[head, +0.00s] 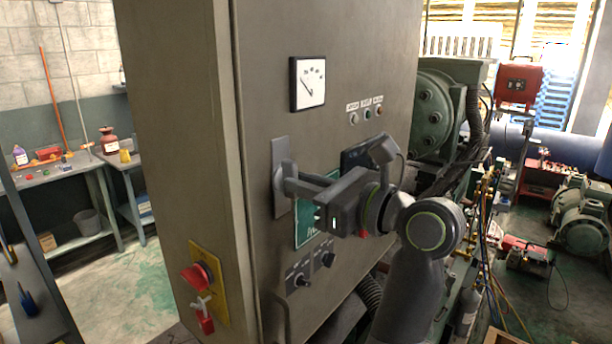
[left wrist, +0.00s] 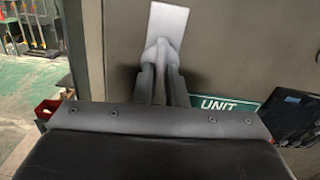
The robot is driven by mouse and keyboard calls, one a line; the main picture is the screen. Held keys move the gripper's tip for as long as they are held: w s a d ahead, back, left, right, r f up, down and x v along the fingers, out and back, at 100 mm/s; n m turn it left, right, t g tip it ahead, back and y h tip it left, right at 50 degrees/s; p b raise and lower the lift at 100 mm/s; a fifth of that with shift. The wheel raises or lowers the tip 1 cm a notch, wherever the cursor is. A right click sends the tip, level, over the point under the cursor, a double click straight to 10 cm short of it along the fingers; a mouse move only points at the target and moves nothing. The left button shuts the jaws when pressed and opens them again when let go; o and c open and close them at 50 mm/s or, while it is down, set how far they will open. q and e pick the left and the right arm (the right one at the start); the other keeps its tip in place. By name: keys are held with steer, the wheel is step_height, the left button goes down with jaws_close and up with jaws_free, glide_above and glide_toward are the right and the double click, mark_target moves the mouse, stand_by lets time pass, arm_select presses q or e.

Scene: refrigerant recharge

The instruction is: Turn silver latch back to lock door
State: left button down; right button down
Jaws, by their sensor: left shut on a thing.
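The grey metal cabinet door (head: 350,60) stands in front of me and looks shut. The silver latch (head: 281,205) is a flat upright plate with a handle on the door's left part. In the left wrist view the latch plate (left wrist: 166,24) stands nearly upright above the fingers. My left gripper (head: 292,180) is at the latch, its fingers shut on the handle. The fingers (left wrist: 163,82) partly hide the handle in the left wrist view. My right gripper is not in view.
A dial gauge (head: 308,83) and small indicator lights (head: 367,114) are on the door above. A green sign (head: 306,226) and black knobs (head: 303,279) are close by my gripper. A red switch (head: 197,276) is on the cabinet's side. Machinery (head: 440,100) stands at right.

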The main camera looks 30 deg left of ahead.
arm_select(q)
steer(key=c, duration=1.7)
jaws_free()
steer(key=shift+f, duration=0.1)
steer(key=shift+o, duration=0.8)
steer(key=d+b, duration=0.9)
steer(key=shift+s, duration=0.35)
